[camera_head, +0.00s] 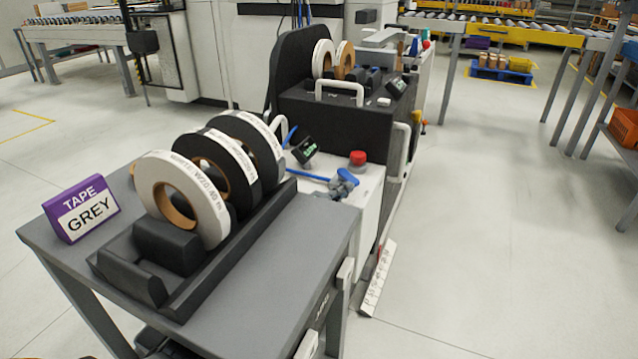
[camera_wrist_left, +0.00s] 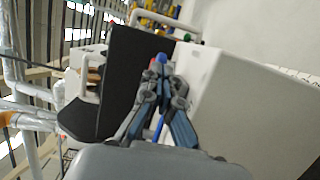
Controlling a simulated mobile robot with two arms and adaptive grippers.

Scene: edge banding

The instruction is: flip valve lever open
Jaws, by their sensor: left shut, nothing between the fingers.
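A small grey fitting with a blue handle (camera_head: 346,177), which looks like the valve, sits on the white cabinet top beside the red button (camera_head: 358,157). A thin blue hose or lever (camera_head: 309,178) runs to it from the left. My left gripper (camera_wrist_left: 161,78) is shut and empty in the left wrist view. A blue end (camera_wrist_left: 162,57) shows just past its fingertips; I cannot tell whether they touch. A blue strip (camera_wrist_left: 158,128) shows between the finger linkages. My right gripper is not in view.
A grey table (camera_head: 290,235) carries a black rack with several tape rolls (camera_head: 185,195) and a purple "TAPE GREY" sign (camera_head: 82,208). A black machine housing (camera_head: 335,120) with a white handle stands behind the valve.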

